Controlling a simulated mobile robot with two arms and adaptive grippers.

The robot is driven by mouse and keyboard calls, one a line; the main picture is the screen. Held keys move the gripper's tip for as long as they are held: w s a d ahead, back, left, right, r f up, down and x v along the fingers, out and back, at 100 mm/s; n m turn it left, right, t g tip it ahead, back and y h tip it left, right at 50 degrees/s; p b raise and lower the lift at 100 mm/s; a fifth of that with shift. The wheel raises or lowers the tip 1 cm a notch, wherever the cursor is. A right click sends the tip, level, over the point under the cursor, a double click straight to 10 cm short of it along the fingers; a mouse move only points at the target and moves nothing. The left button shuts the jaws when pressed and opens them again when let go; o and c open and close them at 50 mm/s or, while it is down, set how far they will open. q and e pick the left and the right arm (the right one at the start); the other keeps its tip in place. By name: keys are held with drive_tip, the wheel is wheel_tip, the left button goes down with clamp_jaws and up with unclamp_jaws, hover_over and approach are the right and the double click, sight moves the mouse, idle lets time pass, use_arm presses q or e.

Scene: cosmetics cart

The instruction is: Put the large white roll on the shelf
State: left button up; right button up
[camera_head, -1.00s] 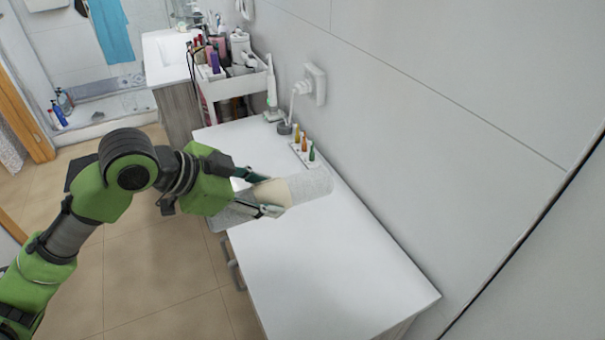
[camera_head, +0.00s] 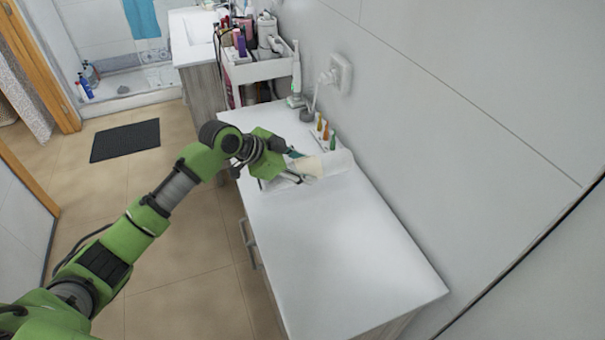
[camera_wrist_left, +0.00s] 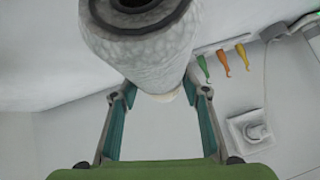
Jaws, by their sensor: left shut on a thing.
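The large white roll (camera_head: 340,162) is held crosswise over the white cabinet top (camera_head: 330,250), near its wall side. My left gripper (camera_head: 310,168) is shut on the roll around its middle. In the left wrist view the textured roll (camera_wrist_left: 145,50) shows its dark hollow end, and the left gripper's two fingers (camera_wrist_left: 158,98) are on either side of it. I cannot tell whether the roll touches the top. The white cart (camera_head: 257,70), with a shelf crowded with cosmetics, stands beyond the cabinet. My right gripper is out of view.
The near half of the cabinet top is clear.

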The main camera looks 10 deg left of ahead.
use_arm(q)
drive_tip(key=shift+f+p, duration=0.6)
drive_tip(key=shift+f, duration=0.85)
drive_tip(key=shift+w+f, duration=0.1)
drive_tip(key=shift+f, duration=0.1)
drive_tip(key=o, duration=1.4)
drive_tip(key=shift+c, duration=0.2)
